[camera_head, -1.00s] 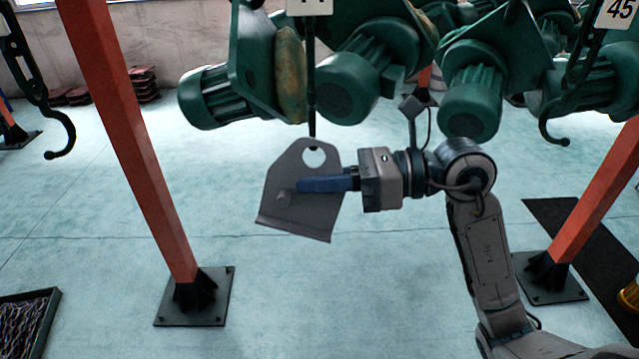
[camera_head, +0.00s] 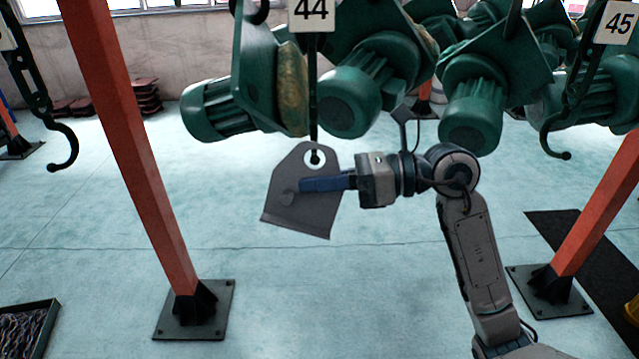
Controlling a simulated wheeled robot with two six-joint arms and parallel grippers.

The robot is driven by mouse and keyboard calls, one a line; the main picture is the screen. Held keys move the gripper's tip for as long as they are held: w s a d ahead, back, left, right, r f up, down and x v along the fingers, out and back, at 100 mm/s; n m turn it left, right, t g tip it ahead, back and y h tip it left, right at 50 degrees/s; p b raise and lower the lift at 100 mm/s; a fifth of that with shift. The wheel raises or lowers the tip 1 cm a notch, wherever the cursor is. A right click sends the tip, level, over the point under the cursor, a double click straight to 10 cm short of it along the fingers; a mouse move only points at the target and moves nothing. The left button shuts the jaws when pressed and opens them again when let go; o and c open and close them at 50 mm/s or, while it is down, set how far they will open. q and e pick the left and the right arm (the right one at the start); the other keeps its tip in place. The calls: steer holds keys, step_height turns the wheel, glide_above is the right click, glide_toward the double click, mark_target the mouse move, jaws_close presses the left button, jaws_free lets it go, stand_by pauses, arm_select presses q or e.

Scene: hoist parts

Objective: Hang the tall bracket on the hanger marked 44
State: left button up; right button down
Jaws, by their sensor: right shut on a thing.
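My right gripper (camera_head: 312,185) is shut on the grey tall bracket (camera_head: 312,216), its blue fingers across the bracket's middle. The bracket hangs in the air, slightly tilted, with its round hole at the top and a flared lower edge. The hanger marked 44 (camera_head: 314,108) is a dark rod below a white number plate (camera_head: 312,14). The rod's dark rounded end shows at the bracket's hole. I cannot tell whether it passes through the hole or is only in line with it. My left gripper is not in view.
Green motor-like hoist parts (camera_head: 352,98) hang close behind and beside the rod. Empty hooks hang at the left (camera_head: 66,150) and under plate 45 (camera_head: 551,145). Orange posts (camera_head: 135,150) stand on either side. A dark crate (camera_head: 27,330) is at lower left. The floor below is clear.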

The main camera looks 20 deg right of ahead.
steer(key=w+b, duration=0.1)
steer(key=w+f+b, duration=0.1)
steer(key=w+d+n+b, duration=0.1)
steer(key=shift+f+t, duration=0.2)
steer(key=shift+t, duration=0.2)
steer(key=shift+w, duration=0.2)
stand_by(0.4)
steer(key=shift+f+b, duration=0.45)
steer(key=shift+b, duration=0.25)
stand_by(0.6)
steer(key=c, duration=1.5)
jaws_free()
steer(key=shift+s, duration=0.1)
